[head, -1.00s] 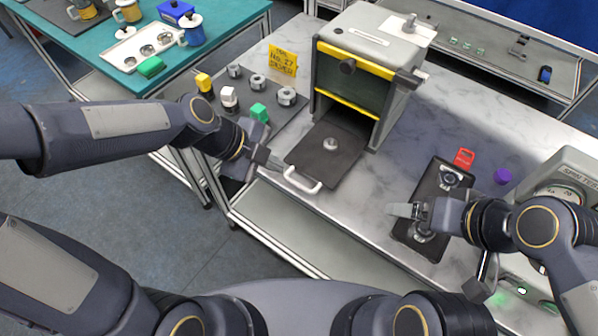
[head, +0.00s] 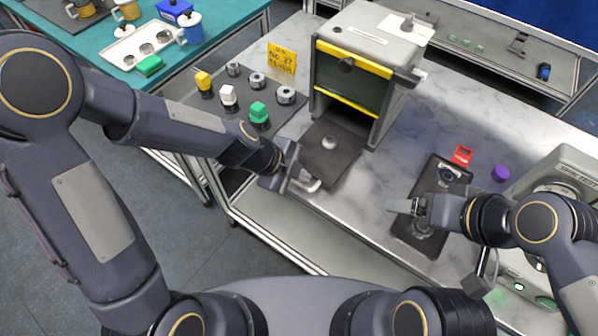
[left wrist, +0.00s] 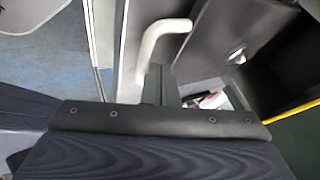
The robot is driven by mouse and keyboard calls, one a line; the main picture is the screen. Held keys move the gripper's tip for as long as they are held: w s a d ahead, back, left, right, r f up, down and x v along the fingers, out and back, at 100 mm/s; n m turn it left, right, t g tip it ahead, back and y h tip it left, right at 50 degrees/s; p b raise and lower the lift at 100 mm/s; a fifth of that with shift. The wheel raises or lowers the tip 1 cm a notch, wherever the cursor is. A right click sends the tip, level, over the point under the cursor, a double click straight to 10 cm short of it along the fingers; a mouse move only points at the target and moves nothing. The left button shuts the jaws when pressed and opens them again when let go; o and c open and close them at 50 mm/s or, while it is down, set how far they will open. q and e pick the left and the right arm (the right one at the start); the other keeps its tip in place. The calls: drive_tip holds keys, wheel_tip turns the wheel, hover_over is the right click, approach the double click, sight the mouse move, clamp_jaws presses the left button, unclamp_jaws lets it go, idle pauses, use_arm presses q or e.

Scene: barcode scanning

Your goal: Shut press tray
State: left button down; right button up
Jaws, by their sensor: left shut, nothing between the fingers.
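The press (head: 365,70) is a grey box with a dark window between yellow bars. Its dark tray (head: 345,165) is pulled out at the front, with a small round metal part (head: 329,142) on it. The tray's white handle (head: 313,185) is at its near edge. My left gripper (head: 299,183) is shut and empty beside the left end of the handle, partly hiding it and the tray's corner. In the left wrist view the handle (left wrist: 160,38) stands just beyond the finger; contact is unclear. My right gripper (head: 402,207) is over a dark fixture; its jaws are unclear.
A dark mat (head: 292,113) with coloured-topped pieces and metal rings lies left of the press, with a yellow sign (head: 282,58) behind. Right are the dark fixture (head: 407,232), a red item (head: 463,155), a purple piece (head: 500,173) and a grey machine (head: 572,165).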

sight(343, 136)
use_arm(q)
drive_tip(key=w+d+b, duration=0.1)
drive_tip(key=w+d, duration=0.2)
drive_tip(key=w, duration=0.1)
drive_tip(key=w+d+b, duration=0.1)
drive_tip(key=w+d, duration=0.2)
drive_tip(key=w, duration=0.1)
drive_tip(key=w+d+b, duration=0.2)
drive_tip(key=w+d, duration=0.1)
drive_tip(key=w, duration=0.1)
drive_tip(key=shift+w, duration=0.2)
drive_tip(key=shift+w+d, duration=0.1)
drive_tip(key=shift+w, duration=0.05)
drive_tip(key=shift+r, duration=0.1)
drive_tip(key=shift+w, duration=0.1)
drive_tip(key=shift+r, duration=0.15)
